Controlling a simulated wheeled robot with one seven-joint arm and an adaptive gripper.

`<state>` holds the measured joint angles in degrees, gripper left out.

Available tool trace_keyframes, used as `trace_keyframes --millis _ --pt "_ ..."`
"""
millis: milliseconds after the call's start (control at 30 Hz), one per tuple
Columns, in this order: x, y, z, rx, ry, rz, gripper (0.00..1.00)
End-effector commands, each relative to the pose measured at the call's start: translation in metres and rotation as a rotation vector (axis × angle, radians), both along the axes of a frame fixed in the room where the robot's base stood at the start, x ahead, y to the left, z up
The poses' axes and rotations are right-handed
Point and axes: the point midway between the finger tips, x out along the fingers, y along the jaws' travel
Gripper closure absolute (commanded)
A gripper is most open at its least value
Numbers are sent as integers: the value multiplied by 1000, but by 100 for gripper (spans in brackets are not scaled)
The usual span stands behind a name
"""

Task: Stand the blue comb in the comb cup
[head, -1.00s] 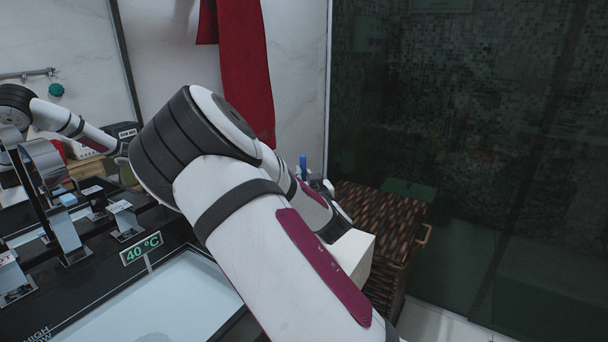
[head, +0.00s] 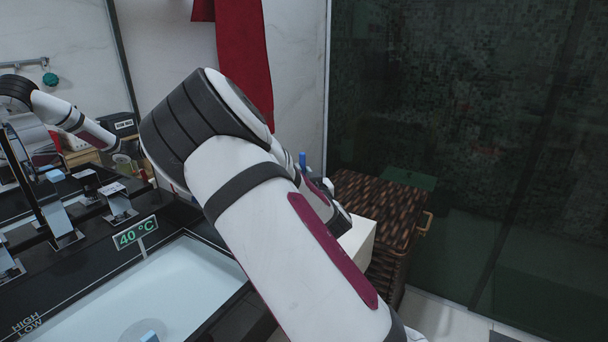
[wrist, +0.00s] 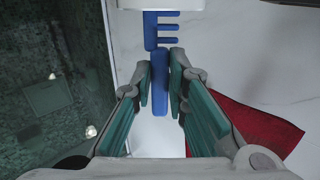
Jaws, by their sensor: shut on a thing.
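The blue comb (wrist: 159,75) is between the two fingers of my gripper (wrist: 161,84) in the wrist view. The gripper is shut on its plain handle part. Its toothed part points to the top of the picture, where its end meets the edge of a white block-like thing (wrist: 160,4); I cannot tell whether they touch. In the head view a small blue upright piece (head: 302,161), which looks like the comb, shows just past my arm. My arm hides most of the gripper there. I cannot make out the comb cup for certain in either view.
A white basin (head: 190,280) with a small blue-and-grey thing (head: 150,337) lies at the lower left, by a "40 °C" sign (head: 135,232). A white block-like surface (head: 360,240) and a woven basket (head: 385,205) stand right of my arm. A red towel (head: 243,60) hangs behind.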

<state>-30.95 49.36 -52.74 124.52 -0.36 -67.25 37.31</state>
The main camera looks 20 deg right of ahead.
Motion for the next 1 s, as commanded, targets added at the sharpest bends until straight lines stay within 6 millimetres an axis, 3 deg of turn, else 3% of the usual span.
trace_keyframes --millis 33,67,133,567,1000 --pt "0 0 0 0 0 0 100" --pt "0 0 0 0 0 0 79" --pt "0 0 0 0 0 0 63" --pt "-8 1 0 2 2 -1 62" --pt "-88 17 3 3 1 -2 62"
